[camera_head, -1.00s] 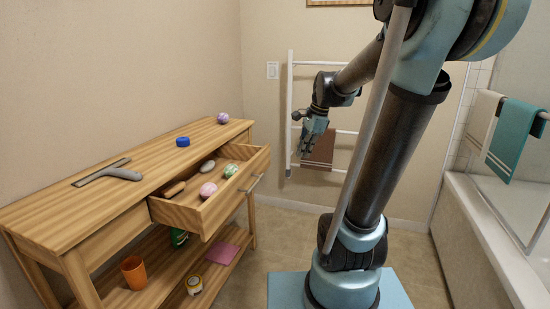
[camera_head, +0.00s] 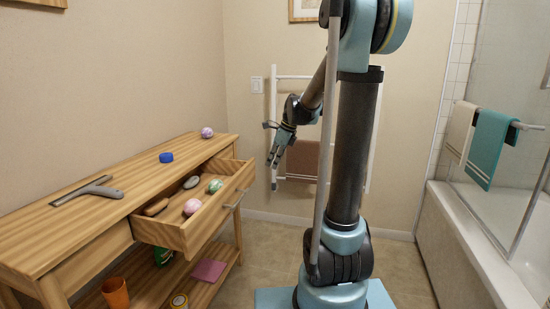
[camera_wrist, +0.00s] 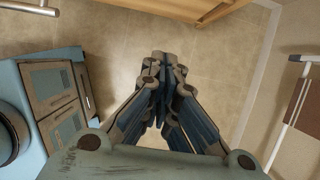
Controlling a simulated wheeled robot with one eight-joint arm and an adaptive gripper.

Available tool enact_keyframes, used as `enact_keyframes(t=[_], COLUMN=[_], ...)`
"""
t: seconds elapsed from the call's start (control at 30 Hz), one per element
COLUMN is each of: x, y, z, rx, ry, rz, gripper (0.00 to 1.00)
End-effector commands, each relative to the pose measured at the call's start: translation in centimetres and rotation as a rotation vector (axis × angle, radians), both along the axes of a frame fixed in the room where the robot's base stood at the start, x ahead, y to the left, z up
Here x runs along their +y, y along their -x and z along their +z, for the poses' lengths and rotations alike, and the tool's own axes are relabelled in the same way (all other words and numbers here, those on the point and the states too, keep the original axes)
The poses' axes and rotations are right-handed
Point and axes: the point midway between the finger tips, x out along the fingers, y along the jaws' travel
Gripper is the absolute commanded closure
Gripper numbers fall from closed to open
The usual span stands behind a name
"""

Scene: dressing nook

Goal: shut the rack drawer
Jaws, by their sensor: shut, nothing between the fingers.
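The rack drawer (camera_head: 205,222) stands open, pulled out from the wooden rack (camera_head: 60,222) at the left. Its bar handle (camera_head: 238,200) is on the front panel. Inside lie a pink-and-white ball (camera_head: 192,207), a green-and-white ball (camera_head: 215,186), a pale oval thing (camera_head: 191,182) and a brown brush-like thing (camera_head: 156,207). My gripper (camera_head: 272,163) is shut and empty, in the air beyond and to the right of the drawer, touching nothing. In the wrist view my gripper (camera_wrist: 165,65) points down over bare floor, and a wooden edge with a bar shows at the top.
On the rack top are a squeegee (camera_head: 88,190), a blue round thing (camera_head: 166,157) and a ball (camera_head: 207,132). An orange cup (camera_head: 116,293) and pink cloth (camera_head: 208,270) are below. A towel rack (camera_head: 273,120) stands behind my gripper; a bathtub (camera_head: 450,225) is right.

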Motion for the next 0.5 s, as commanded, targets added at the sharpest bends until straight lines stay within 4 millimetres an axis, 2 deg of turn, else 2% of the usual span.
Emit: enact_keyframes(t=[0.27, 0.5], x=[1.6, 4.3], y=[-0.6, -1.5], z=[-4.1, -4.1], rx=[0.0, -0.001], ry=[0.0, 0.0], rz=[0.002, 0.004], gripper=[1.0, 1.0])
